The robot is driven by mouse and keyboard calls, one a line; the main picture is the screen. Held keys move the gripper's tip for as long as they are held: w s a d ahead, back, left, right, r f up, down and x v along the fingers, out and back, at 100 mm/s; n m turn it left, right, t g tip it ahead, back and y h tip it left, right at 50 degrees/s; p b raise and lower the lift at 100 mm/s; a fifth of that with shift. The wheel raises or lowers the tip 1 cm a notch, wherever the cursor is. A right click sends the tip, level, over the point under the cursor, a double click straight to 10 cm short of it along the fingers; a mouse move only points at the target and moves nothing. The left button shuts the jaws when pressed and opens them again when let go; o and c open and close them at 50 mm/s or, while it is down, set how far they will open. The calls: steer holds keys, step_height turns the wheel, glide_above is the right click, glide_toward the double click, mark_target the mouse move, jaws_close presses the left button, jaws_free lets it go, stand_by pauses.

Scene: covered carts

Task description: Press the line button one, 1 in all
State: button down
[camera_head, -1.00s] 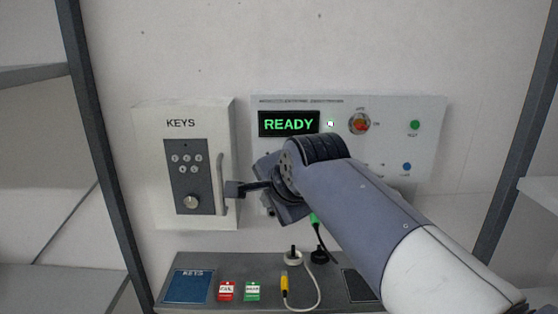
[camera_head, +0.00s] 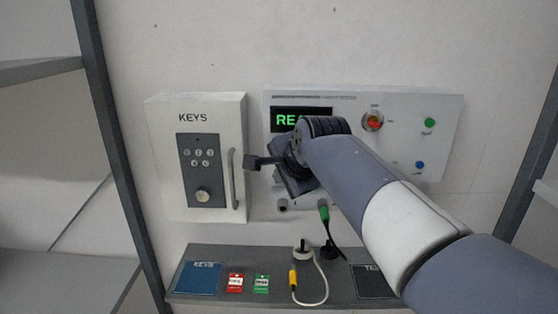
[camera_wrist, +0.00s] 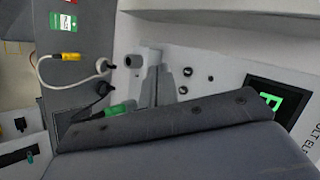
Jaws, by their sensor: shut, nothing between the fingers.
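The wall panel (camera_head: 400,100) carries a green button (camera_head: 429,122) and a blue button (camera_head: 420,165) at its right side. Their labels are too small to read, so I cannot tell which is the line button. My gripper shows in the wrist view (camera_wrist: 165,78) as shut, empty grey fingers in front of the panel's lower part. In the head view my wrist and forearm hide most of the gripper and the panel's lower middle.
A red-orange knob (camera_head: 373,121) is on the panel. A KEYS box (camera_head: 165,150) with a handle stands at left. A green plug (camera_head: 323,213) and a yellow-ended cable (camera_head: 293,279) are below. The shelf (camera_head: 230,260) holds red and green tags. Dark posts flank both sides.

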steer(key=shift+w+p, duration=0.5)
steer(key=shift+w, duration=1.1)
stand_by(0.8)
steer(key=shift+w, duration=0.4)
steer(key=shift+w+d+p, duration=0.1)
steer(key=shift+w+p, duration=0.2)
steer(key=shift+p, duration=0.15)
stand_by(0.4)
steer(key=shift+s, duration=0.75)
steer(key=s+b, duration=0.1)
steer(key=s, duration=0.4)
steer(key=shift+b, duration=0.35)
